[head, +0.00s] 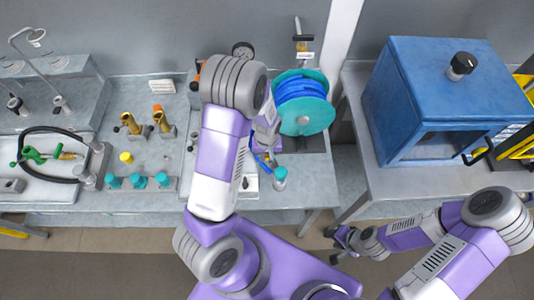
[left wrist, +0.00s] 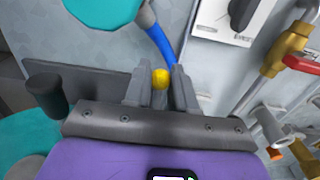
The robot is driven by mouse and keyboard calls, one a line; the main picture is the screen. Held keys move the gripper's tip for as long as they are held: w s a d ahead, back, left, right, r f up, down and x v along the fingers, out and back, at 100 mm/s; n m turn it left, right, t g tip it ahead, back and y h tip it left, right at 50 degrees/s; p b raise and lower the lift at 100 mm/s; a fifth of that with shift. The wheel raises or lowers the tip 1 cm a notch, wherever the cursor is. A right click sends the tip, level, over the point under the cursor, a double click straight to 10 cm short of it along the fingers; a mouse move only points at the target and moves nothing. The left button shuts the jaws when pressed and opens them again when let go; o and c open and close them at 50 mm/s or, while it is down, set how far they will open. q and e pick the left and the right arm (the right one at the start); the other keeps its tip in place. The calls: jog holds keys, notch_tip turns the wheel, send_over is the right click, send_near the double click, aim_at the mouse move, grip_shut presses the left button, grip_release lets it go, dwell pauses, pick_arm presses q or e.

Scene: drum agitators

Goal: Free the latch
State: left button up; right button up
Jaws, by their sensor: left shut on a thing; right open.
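My left gripper (head: 265,150) is at the lower left of a teal reel wound with blue hose (head: 300,88), partly hidden by my own arm. In the left wrist view my left gripper (left wrist: 160,80) is shut on a small yellow knob (left wrist: 160,77), which shows between the fingers. A blue hose end (left wrist: 160,45) runs down towards the fingertips from the teal reel (left wrist: 105,8). I cannot pick out a part that is surely the latch. My right gripper (head: 343,240) is open and empty, low in front of the right-hand table.
A blue open-fronted box (head: 420,95) with a black knob stands on the right table. On the left bench are brass fittings (head: 130,124), several teal-capped pegs (head: 138,181) and a black hose loop (head: 52,130). A red-handled brass valve (left wrist: 290,50) is right of the left gripper.

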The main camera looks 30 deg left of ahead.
pick_arm(q)
jog(key=shift+r+p, duration=0.45)
jog(key=shift+r, duration=0.05)
jog(key=shift+s+d+r+p, duration=0.15)
jog(key=shift+s+r+p, duration=0.1)
jog(key=shift+r+p, duration=0.55)
jog(key=shift+r, duration=0.15)
jog(key=shift+w+r+p, duration=0.1)
jog(key=shift+r+p, duration=0.75)
jog(key=shift+r, duration=0.3)
jog(key=shift+w+r+p, duration=0.1)
jog(key=shift+r+p, duration=0.25)
jog(key=shift+r, duration=0.15)
